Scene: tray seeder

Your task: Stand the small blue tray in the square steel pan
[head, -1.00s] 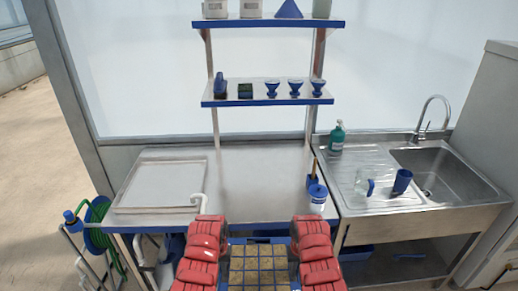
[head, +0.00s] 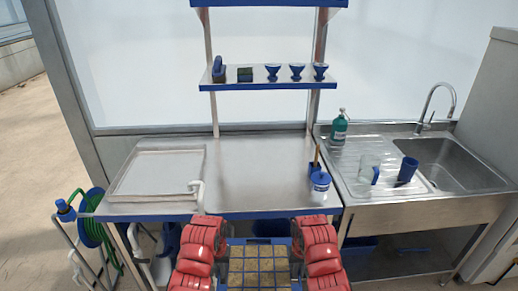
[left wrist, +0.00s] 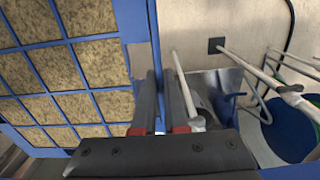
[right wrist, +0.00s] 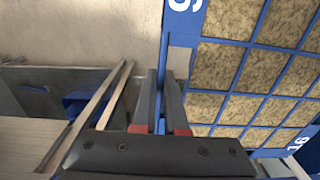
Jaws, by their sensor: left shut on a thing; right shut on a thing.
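The small blue tray (head: 258,241), a blue grid with brown-filled cells, is level in front of me, short of the bench's front edge. My left gripper (left wrist: 160,88) is shut on its left rim (left wrist: 139,25). My right gripper (right wrist: 164,88) is shut on its right rim (right wrist: 181,45). In the head view the red gripper bodies flank the tray and hide its sides. The square steel pan (head: 156,174) is a shallow, empty, low-rimmed pan lying flat at the left of the bench, ahead and left of the tray.
The steel bench (head: 255,170) is clear in the middle. A white curved pipe-like thing (head: 197,192) stands by the pan's right front corner. A blue-and-white pot (head: 319,188) stands at the bench's right. The sink (head: 440,165) and a shelf (head: 270,85) lie beyond.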

